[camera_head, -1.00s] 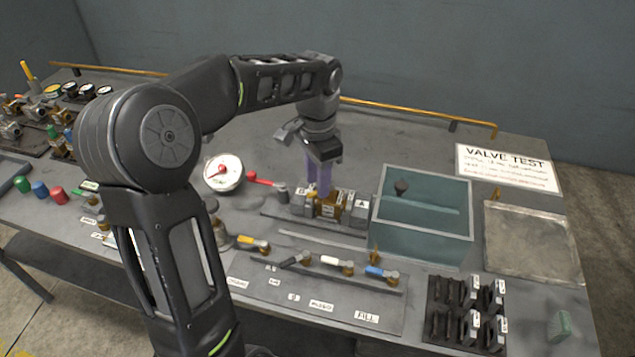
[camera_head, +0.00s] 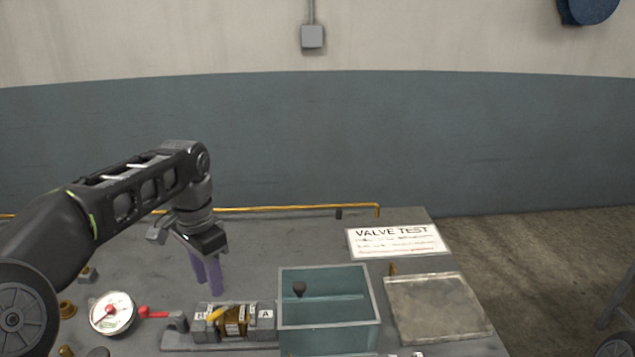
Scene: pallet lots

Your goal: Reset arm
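My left arm comes in from the left, and its gripper (camera_head: 208,275) points down over the bench with two purple fingers. The fingers are a little apart with nothing seen between them. They hang behind and above the brass valve (camera_head: 236,320) in its grey fixture (camera_head: 265,321), clear of it. My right gripper is not in view.
A teal open tank (camera_head: 327,324) stands right of the fixture. A flat tray (camera_head: 438,308) and a VALVE TEST sign (camera_head: 396,241) lie farther right. A white gauge (camera_head: 112,313) and a red-handled lever (camera_head: 155,313) are at left. A yellow rail (camera_head: 290,209) runs along the back edge.

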